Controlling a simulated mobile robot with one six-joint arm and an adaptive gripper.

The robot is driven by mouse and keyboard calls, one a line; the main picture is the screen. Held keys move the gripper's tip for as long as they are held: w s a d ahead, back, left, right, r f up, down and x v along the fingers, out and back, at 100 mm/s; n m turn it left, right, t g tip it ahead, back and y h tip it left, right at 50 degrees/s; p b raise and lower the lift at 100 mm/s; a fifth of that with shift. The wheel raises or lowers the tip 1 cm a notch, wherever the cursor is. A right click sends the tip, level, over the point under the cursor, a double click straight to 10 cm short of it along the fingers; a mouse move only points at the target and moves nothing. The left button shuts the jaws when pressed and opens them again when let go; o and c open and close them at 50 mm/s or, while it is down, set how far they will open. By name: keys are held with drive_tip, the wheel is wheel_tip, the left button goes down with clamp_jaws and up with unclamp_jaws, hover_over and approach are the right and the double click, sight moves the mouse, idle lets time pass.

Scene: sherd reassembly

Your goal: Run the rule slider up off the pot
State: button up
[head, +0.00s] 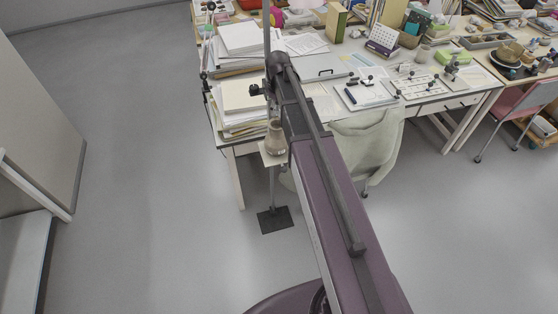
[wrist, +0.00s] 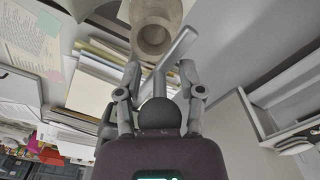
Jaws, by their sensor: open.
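The pot (head: 275,137), a small brownish vessel, stands on a pale square plate (head: 273,158) on an upright stand with a dark base (head: 275,219). In the wrist view the pot (wrist: 152,38) shows its round mouth beyond the fingertips. A grey bar (wrist: 183,47), seemingly the rule, slants past the pot's edge. A small black clamp-like part (head: 256,90), perhaps the slider, shows above the pot, left of my arm. My gripper (wrist: 160,76) is open, its fingers spread below the pot's mouth in that picture. In the head view my arm hides much of the rule.
The white desk carries paper stacks (head: 249,38), a lidded box (head: 318,67) and trays of small pieces (head: 417,84). A chair draped with a pale cloth (head: 365,137) stands in front. A cabinet (head: 38,105) stands left. Floor between is clear.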

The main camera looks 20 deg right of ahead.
drive_tip(key=shift+f+b, duration=2.85)
drive_tip(key=shift+f, duration=0.3)
wheel_tip(320, 180, up, 14)
drive_tip(key=p, duration=1.4)
drive_tip(key=s+a+f+m+b, duration=0.2)
drive_tip(key=s+f+m+b, duration=0.1)
drive_tip(key=s, duration=0.6)
drive_tip(key=s+a+f+m+b, duration=0.3)
drive_tip(key=s+f+b, duration=0.3)
drive_tip(key=s, duration=0.4)
drive_tip(key=shift+s+a+f+m+b, duration=0.15)
drive_tip(key=shift+f+m+b, duration=0.15)
drive_tip(key=shift+m, duration=0.1)
drive_tip(key=w+d+r+n+p, duration=0.1)
drive_tip(key=w+r+n+p, duration=0.1)
drive_tip(key=w, duration=0.4)
drive_tip(key=w+d+r+n+p, duration=0.2)
drive_tip(key=w+r+p, duration=0.3)
drive_tip(key=w, duration=0.1)
drive_tip(key=w+d+r+n+p, duration=0.2)
drive_tip(key=w+r+p, duration=0.1)
drive_tip(key=w, duration=0.3)
drive_tip(key=shift+w+r, duration=0.25)
drive_tip(key=shift+w, duration=0.1)
drive_tip(key=shift+w+d+r+n+p, duration=0.1)
drive_tip(key=shift+w+d+n+p, duration=0.05)
drive_tip(key=shift+w+n+p, duration=0.25)
drive_tip(key=shift+s+f, duration=0.1)
drive_tip(key=shift+f, duration=0.1)
